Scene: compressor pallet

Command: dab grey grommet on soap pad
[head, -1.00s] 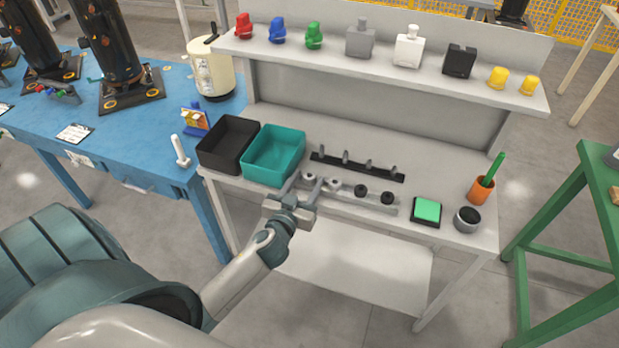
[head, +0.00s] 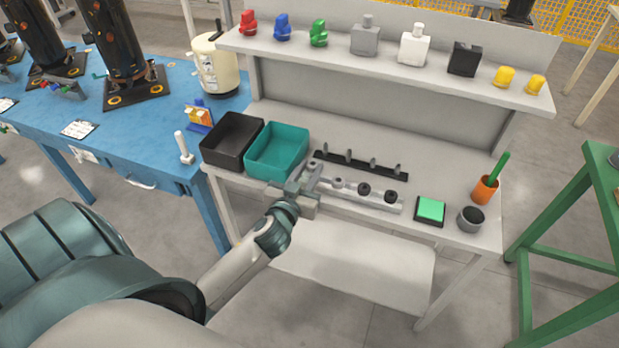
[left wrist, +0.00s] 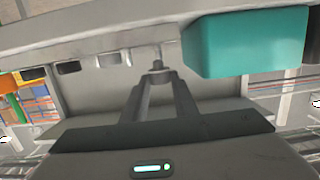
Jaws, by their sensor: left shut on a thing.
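The soap pad (head: 431,209) is a bright green square in a black tray near the front right of the grey bench. My left gripper (head: 311,174) is at the left end of a light grey rail, shut on a small grey grommet. The left wrist view shows the grommet (left wrist: 157,73) between the fingertips; the fingers hide most of it in the head view. I cannot tell whether it is clear of the rail. Another grey grommet (head: 337,182) and two black grommets (head: 364,188) sit along the rail. My right gripper is not in view.
A teal bin (head: 277,150) and a black bin (head: 232,141) stand left of the gripper. A black strip with upright pegs (head: 373,168) lies behind the rail. A dark round cup (head: 470,219) and an orange pot with a green stick (head: 485,190) stand right of the pad.

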